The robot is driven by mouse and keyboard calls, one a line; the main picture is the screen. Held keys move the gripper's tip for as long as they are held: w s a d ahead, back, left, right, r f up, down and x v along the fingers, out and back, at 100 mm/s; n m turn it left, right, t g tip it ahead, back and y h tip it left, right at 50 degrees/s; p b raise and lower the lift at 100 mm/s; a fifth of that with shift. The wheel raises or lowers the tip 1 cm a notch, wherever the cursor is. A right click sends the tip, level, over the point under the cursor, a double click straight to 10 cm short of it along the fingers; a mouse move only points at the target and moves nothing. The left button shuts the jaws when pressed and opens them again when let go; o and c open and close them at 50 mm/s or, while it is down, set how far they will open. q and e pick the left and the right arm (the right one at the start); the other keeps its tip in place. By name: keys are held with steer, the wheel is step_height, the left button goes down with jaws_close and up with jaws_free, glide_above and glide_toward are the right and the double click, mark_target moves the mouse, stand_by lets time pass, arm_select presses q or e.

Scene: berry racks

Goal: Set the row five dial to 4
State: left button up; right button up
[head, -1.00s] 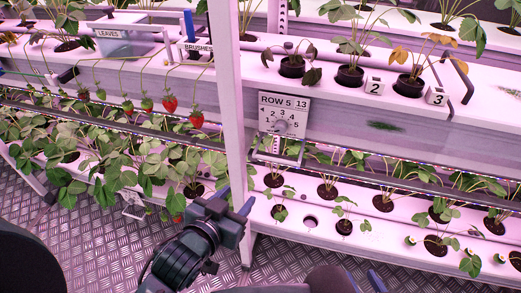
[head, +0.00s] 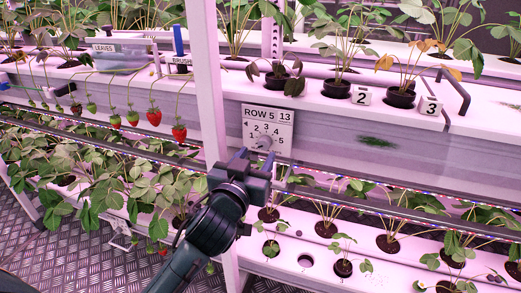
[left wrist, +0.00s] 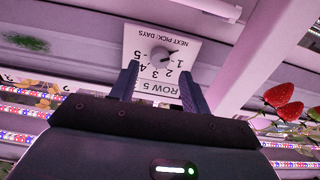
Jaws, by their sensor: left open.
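The row five dial is a round grey knob (head: 264,143) on a white plate (head: 284,117) marked "ROW 5 13" with the numbers 1 to 5 around it. The plate is on the front of the upper rack. My left gripper (head: 255,162) is open just in front of the plate's lower part, its fingers apart and partly covering it. In the left wrist view the plate appears upside down, with the knob (left wrist: 161,56) just beyond and between the open fingertips (left wrist: 159,78). I cannot tell surely which number the knob points at. My right gripper is out of view.
A white upright post (head: 212,90) stands just left of the plate. Ripe strawberries (head: 179,132) hang left of the post. Potted plants with number tags (head: 361,96) sit on the shelf above right. A lower planted shelf (head: 285,258) lies below.

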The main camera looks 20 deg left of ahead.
mark_target(263, 145)
arm_select(q)
steer(key=shift+w+d, duration=0.1)
steer(key=shift+w, duration=1.85)
steer(key=shift+c, duration=0.4)
steer(key=c, duration=0.9)
